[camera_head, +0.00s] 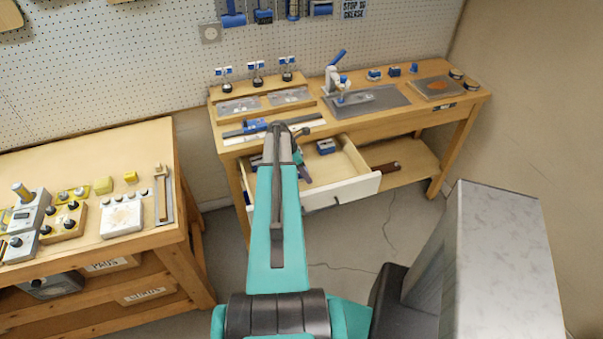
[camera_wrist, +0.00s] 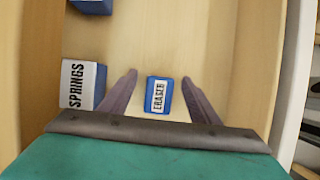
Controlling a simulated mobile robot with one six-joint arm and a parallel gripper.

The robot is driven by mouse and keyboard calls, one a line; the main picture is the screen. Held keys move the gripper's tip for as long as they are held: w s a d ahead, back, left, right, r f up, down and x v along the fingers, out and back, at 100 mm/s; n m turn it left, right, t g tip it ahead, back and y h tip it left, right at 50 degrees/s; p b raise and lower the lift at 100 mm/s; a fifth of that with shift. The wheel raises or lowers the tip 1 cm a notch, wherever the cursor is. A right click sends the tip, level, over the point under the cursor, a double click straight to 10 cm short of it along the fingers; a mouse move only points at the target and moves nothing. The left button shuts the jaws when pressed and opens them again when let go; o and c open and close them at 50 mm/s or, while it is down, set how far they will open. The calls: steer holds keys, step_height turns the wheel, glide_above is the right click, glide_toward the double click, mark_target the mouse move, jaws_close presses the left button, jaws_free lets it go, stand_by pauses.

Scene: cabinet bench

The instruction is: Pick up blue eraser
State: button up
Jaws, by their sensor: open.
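The blue eraser (camera_wrist: 150,82), a small blue block with a white label reading ERASER, lies on the floor of an open drawer (camera_head: 345,191). My gripper (camera_wrist: 159,78) is open, with one finger on each side of the eraser and a gap visible on both sides. In the head view my gripper (camera_head: 302,168) is over the left part of the drawer, partly behind my arm. I cannot make out the eraser in the head view. How far the fingertips are above the drawer floor is unclear.
A blue and white box marked SPRINGS (camera_wrist: 82,85) stands close to the left finger. Another blue labelled box (camera_wrist: 92,5) is at the top left. Drawer walls rise on both sides. The drawer floor beyond the eraser is bare. The workbench top (camera_head: 318,117) overhangs the drawer's back.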

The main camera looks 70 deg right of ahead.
steer(key=c, duration=1.2)
steer(key=shift+o, duration=0.2)
steer(key=shift+r, duration=0.1)
steer(key=shift+r+b, duration=1.55)
steer(key=shift+r, duration=3.4)
